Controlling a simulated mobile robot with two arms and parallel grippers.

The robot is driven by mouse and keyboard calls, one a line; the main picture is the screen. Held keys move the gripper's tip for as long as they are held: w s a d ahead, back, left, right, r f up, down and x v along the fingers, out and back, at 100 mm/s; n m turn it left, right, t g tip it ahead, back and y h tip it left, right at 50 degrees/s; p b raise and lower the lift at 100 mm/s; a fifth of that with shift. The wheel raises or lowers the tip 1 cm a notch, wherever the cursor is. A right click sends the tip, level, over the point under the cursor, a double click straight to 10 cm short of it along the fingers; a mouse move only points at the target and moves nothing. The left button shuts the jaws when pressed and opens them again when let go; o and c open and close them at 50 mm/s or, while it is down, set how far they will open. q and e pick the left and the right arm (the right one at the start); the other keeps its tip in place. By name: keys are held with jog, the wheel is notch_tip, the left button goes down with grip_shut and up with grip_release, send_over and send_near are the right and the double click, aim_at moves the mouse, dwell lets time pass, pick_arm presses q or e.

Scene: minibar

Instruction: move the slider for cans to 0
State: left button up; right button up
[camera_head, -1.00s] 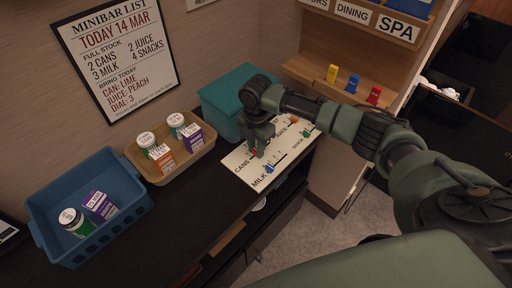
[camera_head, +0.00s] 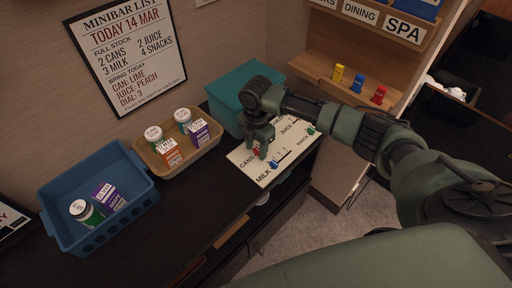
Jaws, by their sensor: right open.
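The white slider panel (camera_head: 265,177) lies on the dark counter, with labels for cans, milk, juice and snacks. The red knob (camera_head: 256,153) of the cans slider is by the "CANS" label at the panel's left end, partly hidden by my right gripper. My right gripper (camera_head: 261,150) points down at this knob, its jaws open around or beside it; I cannot tell which. The blue knob (camera_head: 273,164) is by the "MILK" label, and the green knob (camera_head: 311,130) is near the "SNACKS" label. My left gripper is out of view.
A teal box (camera_head: 228,98) stands behind the panel. To the left are a tan tray (camera_head: 180,168) with cans and cartons and a blue crate (camera_head: 65,185) with a can and a carton. A wooden rack (camera_head: 318,66) holds yellow, blue and red items. A minibar list (camera_head: 128,55) hangs on the wall.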

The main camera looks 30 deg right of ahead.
aim_at(256, 150)
notch_tip(256, 150, up, 8)
jog(key=shift+f, duration=0.15)
dwell(0.6)
